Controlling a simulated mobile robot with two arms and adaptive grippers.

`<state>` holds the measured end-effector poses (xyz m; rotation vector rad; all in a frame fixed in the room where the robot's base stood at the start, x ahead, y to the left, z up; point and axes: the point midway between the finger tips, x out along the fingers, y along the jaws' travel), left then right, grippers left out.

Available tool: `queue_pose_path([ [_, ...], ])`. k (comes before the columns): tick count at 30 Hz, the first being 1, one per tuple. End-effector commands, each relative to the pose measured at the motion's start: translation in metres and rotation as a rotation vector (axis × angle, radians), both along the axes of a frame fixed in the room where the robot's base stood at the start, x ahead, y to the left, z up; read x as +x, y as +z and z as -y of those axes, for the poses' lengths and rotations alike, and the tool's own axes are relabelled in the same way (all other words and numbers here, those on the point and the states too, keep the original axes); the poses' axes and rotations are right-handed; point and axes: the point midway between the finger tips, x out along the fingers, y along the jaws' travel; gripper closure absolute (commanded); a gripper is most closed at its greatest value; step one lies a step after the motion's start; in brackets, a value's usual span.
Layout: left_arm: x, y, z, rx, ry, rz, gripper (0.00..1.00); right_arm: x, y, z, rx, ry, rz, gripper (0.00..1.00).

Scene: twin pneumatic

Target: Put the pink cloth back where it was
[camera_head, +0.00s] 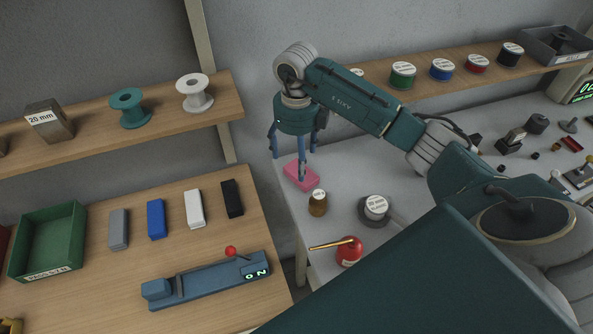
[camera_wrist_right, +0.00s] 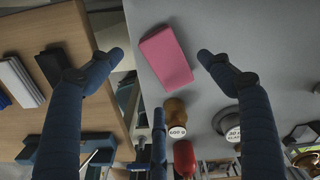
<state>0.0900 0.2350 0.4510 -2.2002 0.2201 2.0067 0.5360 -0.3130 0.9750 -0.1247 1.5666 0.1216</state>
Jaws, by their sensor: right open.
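The pink cloth (camera_head: 297,176) looks like a flat folded block and lies on the grey table near its left edge. My right gripper (camera_head: 295,158) is above it with its blue fingers pointing down, spread open and holding nothing. In the right wrist view the pink cloth (camera_wrist_right: 166,58) shows between the two upper fingers, with the third finger below it. I cannot tell whether any finger touches it. My left gripper is not in view.
A brown 600 g weight (camera_head: 318,205), a grey weight (camera_head: 375,208) and a red object (camera_head: 349,252) stand close to the cloth. A gap separates the grey table from the wooden table (camera_head: 90,290). Shelves (camera_head: 215,112) run along the wall behind.

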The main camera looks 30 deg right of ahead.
Motion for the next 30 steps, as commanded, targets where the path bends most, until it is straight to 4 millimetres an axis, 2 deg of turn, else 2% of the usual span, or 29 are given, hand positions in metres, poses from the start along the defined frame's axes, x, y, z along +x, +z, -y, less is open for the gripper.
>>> queue_pose_path([
  [1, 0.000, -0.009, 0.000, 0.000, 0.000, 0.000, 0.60, 0.002, 0.009, 0.000, -0.001, 0.001, 0.006, 0.21],
  [6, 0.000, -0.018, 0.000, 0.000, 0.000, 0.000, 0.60, 0.001, 0.041, 0.000, -0.001, 0.001, 0.004, 0.21],
  [12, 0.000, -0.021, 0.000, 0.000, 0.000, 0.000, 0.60, 0.000, 0.060, 0.000, 0.000, 0.000, 0.000, 0.21],
  [30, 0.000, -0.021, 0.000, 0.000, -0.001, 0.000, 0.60, 0.000, 0.062, 0.000, 0.000, 0.000, -0.001, 0.21],
])
